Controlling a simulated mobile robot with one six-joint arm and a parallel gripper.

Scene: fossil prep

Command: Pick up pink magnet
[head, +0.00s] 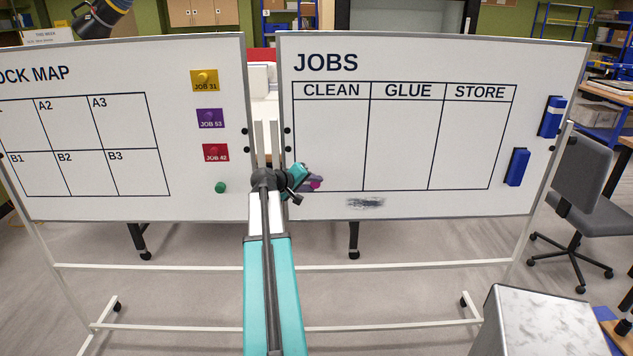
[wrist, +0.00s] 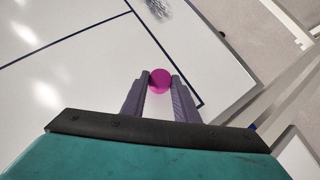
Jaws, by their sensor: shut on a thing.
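The pink magnet (wrist: 160,80) is a small round disc between my gripper's two grey fingertips (wrist: 160,82) in the wrist view. Both fingers touch its sides. In the head view the pink magnet (head: 316,185) shows as a small spot at the tips of my gripper (head: 313,183), in front of the lower left corner of the JOBS board (head: 400,145). I cannot tell whether the magnet still touches the board.
The lock map board (head: 200,120) stands to the left with coloured job cards and a green magnet (head: 220,188). Two blue erasers (head: 517,167) sit on the JOBS board's right side. A grey chair (head: 585,180) and a pale-topped cabinet (head: 540,320) stand at the right.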

